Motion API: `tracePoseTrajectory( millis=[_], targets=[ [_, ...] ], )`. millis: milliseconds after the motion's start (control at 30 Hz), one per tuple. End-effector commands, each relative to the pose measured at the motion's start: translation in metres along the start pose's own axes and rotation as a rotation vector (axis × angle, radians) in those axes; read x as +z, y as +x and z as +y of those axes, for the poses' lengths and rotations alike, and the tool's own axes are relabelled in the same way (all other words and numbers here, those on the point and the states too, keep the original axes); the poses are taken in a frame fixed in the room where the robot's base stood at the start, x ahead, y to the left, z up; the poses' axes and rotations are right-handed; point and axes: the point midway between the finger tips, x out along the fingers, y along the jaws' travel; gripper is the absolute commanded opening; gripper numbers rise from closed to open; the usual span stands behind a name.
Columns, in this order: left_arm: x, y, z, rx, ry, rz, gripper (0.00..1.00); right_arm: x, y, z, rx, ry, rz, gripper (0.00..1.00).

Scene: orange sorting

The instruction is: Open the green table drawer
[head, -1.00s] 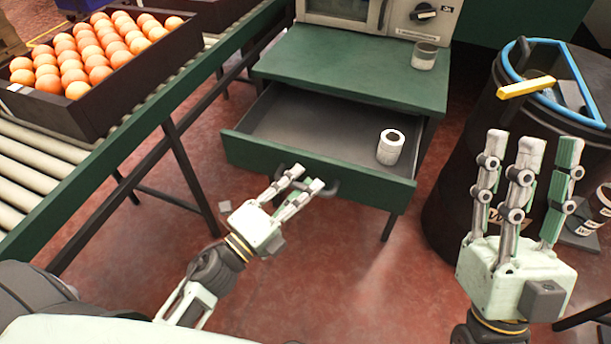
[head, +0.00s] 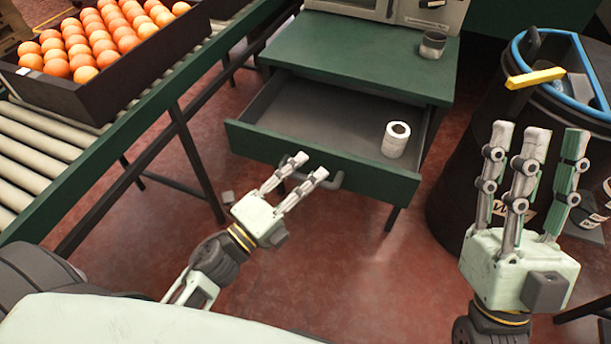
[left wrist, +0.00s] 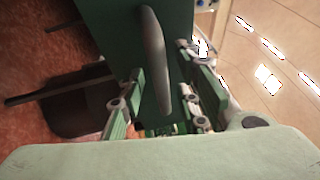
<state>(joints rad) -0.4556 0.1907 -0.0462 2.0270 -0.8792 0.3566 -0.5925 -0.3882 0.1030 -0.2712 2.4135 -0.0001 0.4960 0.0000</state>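The green table (head: 350,50) has its drawer (head: 320,163) pulled out, with the grey inside showing. A white cylindrical container (head: 395,140) stands in the drawer's right part. The dark handle (head: 335,181) is on the drawer front, partly hidden by my left gripper (head: 308,166), whose fingers reach it. In the left wrist view the handle (left wrist: 152,60) lies between the spread fingers, with gaps on both sides; the gripper looks open. Contact with the handle is unclear. My right gripper (head: 530,140) is open and empty, fingers up, at the right.
A conveyor (head: 45,160) with a dark crate (head: 85,100) of oranges runs along the left. A black bin with a blue rim (head: 520,50) and a yellow bar (head: 535,78) stands right of the table. A grey cup (head: 433,45) is on the tabletop. Red floor is free before the drawer.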

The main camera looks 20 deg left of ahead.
Motion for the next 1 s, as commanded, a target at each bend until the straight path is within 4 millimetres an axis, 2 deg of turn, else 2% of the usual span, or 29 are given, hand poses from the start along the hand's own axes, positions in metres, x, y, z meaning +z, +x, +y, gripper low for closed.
tracePoseTrajectory(
  millis=[167, 267, 500, 700, 833, 1000],
  targets=[
    [0.000, -0.004, 0.000, 0.000, -0.002, -0.001, 0.31, 0.000, 0.000, 0.001, -0.001, -0.002, 0.002, 0.40],
    [0.000, -0.016, 0.000, 0.001, -0.004, -0.002, 0.31, 0.000, 0.000, 0.000, -0.001, -0.002, 0.002, 0.40],
    [0.000, -0.067, 0.001, 0.004, -0.004, -0.003, 0.31, 0.000, 0.000, 0.000, 0.000, -0.001, 0.001, 0.40],
    [0.000, -0.103, 0.001, 0.004, -0.002, -0.001, 0.31, 0.000, 0.000, 0.000, 0.000, -0.001, 0.001, 0.40],
    [0.000, -0.116, 0.001, 0.002, -0.001, -0.001, 0.31, 0.000, 0.000, 0.000, 0.000, -0.001, 0.001, 0.40],
    [0.000, -0.120, 0.000, 0.000, 0.000, -0.001, 0.31, 0.000, 0.000, 0.000, 0.000, 0.000, 0.001, 0.40]
  ],
)
